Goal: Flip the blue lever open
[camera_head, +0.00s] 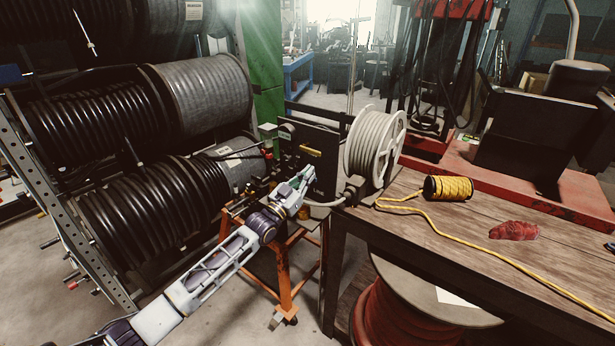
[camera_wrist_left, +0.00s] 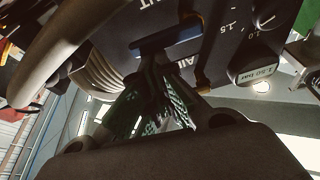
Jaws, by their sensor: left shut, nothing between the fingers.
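The hose crimper's dark panel (camera_head: 325,145) stands at the left end of the wooden table, in the middle of the head view. In the left wrist view the blue lever (camera_wrist_left: 166,42) is a dark blue bar across the crimper's panel face. My left gripper (camera_head: 303,175) is at the front of the panel in the head view. In the wrist view its fingers (camera_wrist_left: 158,65) are closed together with their tips at or just below the lever; I cannot tell whether they touch it. The lever is not clear in the head view. My right gripper is not in view.
A pale hose reel (camera_head: 372,148) stands right of the panel. The wooden table (camera_head: 450,235) carries a yellow rope spool (camera_head: 448,188) and a red bundle (camera_head: 514,230). Large black hose reels (camera_head: 150,190) fill the left. A dial (camera_wrist_left: 265,18) is right of the lever.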

